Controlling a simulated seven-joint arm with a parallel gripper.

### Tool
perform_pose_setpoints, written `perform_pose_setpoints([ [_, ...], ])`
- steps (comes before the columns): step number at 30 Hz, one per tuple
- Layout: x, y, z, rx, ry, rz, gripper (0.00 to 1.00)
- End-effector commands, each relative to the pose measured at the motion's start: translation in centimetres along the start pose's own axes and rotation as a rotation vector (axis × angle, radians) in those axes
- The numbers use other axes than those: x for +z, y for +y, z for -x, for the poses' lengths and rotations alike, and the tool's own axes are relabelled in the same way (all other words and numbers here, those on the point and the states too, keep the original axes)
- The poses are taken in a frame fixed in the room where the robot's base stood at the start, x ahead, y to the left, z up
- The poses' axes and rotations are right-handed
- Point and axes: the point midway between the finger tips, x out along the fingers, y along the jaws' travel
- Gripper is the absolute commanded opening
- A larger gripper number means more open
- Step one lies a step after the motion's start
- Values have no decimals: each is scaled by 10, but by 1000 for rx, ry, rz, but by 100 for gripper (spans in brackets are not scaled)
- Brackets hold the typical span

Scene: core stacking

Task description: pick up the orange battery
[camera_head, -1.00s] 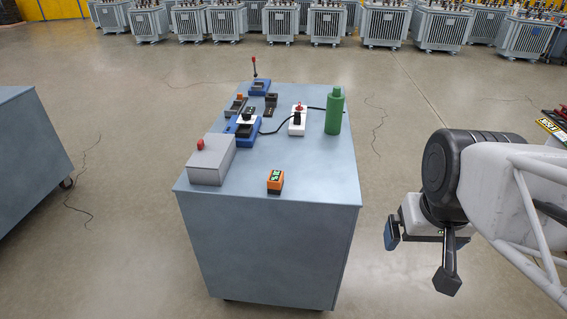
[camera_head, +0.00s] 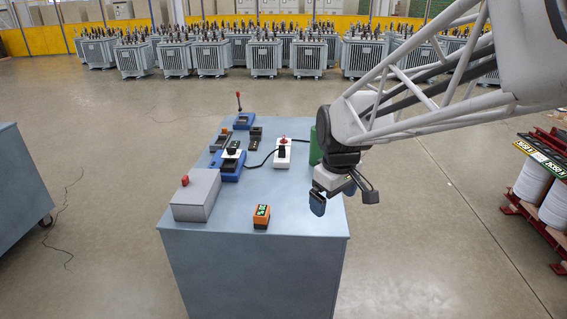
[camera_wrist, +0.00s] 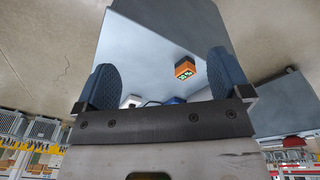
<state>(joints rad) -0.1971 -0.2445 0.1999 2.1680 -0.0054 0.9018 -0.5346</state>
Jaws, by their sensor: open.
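My gripper (camera_head: 343,199) is open and empty. In the head view it is to the right of the battery, at the table's right edge, and apart from it. In the wrist view its two blue finger pads (camera_wrist: 168,82) are wide apart.
A grey box (camera_head: 196,196) with a red button stands left of the battery. Behind are a blue device (camera_head: 229,168), a white switch box (camera_head: 282,155) with a cable, and a green bottle (camera_head: 315,146) partly hidden by my arm. The tabletop right of the battery is clear.

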Motion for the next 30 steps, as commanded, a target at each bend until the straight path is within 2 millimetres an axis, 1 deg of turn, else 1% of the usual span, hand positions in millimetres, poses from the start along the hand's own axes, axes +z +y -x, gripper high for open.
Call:
perform_pose_setpoints([
  [1, -14, 0, -7, -6, -7, 36, 96],
  [11, -96, 0, -50, -36, -33, 284, 96],
  [21, -179, -14, -107, -68, -55, 539, 96],
  [27, -218, -26, -140, -86, -65, 669, 96],
  [30, -231, -32, -151, -92, -67, 713, 96],
])
